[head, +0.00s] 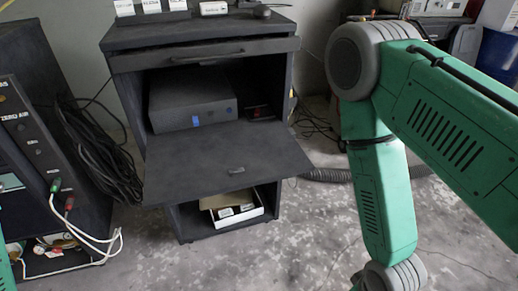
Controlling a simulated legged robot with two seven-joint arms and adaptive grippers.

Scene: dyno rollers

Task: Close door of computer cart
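The dark grey computer cart (127,97) stands upright left of centre in the head view. Inside the open compartment is a grey computer box (193,103). My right arm comes in from the right and bends down at the elbow, to the right of the cart and apart from the door. Its gripper is below the picture. Only a sliver of my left arm shows at the lower left edge, and its gripper is out of view.
A drawer (205,56) above the compartment looks slightly pulled out. A white box (238,211) sits on the lower shelf. A black instrument rack (30,150) with cables stands at left. A black hose (325,175) lies right of the cart. The concrete floor (255,262) in front is clear.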

